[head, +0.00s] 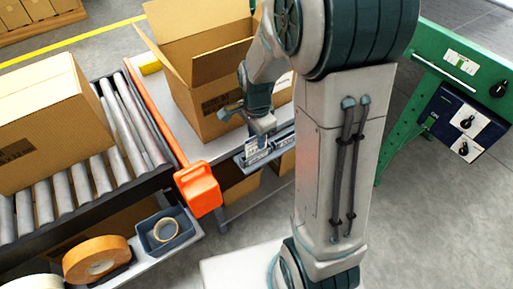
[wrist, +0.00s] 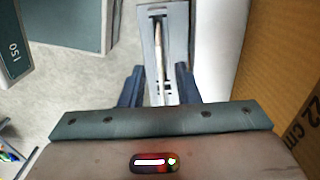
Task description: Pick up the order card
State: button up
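My gripper (wrist: 160,70) points down over a narrow grey holder (wrist: 146,30) at the bench edge. Its two dark fingers are apart, one on each side of the holder's line. A thin pale strip (wrist: 160,42) stands in the holder's slot between the fingers; it looks like the order card seen edge-on. In the head view the holder (head: 268,156) sits below my gripper (head: 262,135), and a small printed white piece (head: 252,145) shows there, likely the same card. I cannot tell whether the fingers touch it.
An open cardboard box (head: 205,100) stands on the bench right behind the holder; its wall (wrist: 285,60) is close on the right in the wrist view. An orange bar (head: 160,110) and a roller conveyor (head: 105,170) with a carton lie left. A green machine frame (head: 410,125) stands right.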

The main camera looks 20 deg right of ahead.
aim_at(252, 149)
notch_tip(252, 149, down, 4)
jog(key=shift+r+b, duration=0.15)
jog(key=shift+b, duration=0.3)
jog(key=shift+a, duration=0.1)
grip_shut()
